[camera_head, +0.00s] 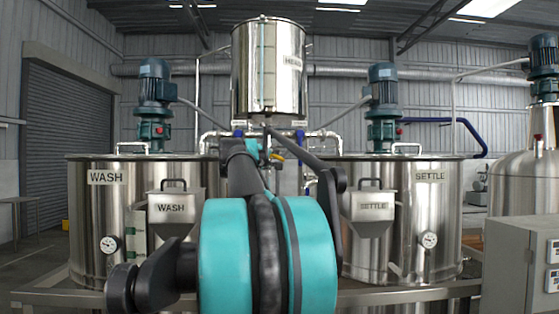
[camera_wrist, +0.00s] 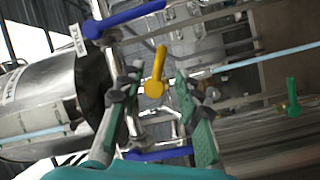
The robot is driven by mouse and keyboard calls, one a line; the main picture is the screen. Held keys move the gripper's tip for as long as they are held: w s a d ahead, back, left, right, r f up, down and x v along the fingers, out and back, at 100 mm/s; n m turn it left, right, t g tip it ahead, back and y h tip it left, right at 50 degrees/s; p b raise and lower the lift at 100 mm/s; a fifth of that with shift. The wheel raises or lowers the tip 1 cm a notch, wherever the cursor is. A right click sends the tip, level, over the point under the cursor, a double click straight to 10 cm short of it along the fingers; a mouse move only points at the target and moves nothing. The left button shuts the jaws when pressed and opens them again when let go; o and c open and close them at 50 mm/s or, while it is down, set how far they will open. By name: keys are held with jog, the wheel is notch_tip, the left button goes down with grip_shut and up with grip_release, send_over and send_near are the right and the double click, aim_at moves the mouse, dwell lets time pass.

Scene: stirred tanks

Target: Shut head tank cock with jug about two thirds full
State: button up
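The head tank (camera_head: 268,70) is a shiny steel cylinder with a sight glass, mounted high in the middle; in the wrist view it lies sideways at left (camera_wrist: 48,100). A yellow cock lever (camera_wrist: 155,75) shows beneath it, and a bit of yellow (camera_head: 277,156) shows beside my gripper in the head view. My gripper (camera_wrist: 160,90) is open, with its two fingers apart on either side of the yellow lever; contact is not clear. My arm hides much of the area below the tank in the head view. I cannot make out the jug or its level.
Blue levers (camera_wrist: 125,18) (camera_wrist: 160,154) flank the yellow one on the pipes, and a green lever (camera_wrist: 292,97) is further right. The WASH tank (camera_head: 88,215) and SETTLE tank (camera_head: 436,205) stand left and right. A grey control box (camera_head: 508,270) is at front right.

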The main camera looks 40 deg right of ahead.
aim_at(279, 158)
jog(key=x, duration=0.7)
jog(key=shift+w+d+f, duration=0.1)
jog(key=shift+w+d, duration=0.05)
jog(key=shift+d, duration=0.1)
grip_shut()
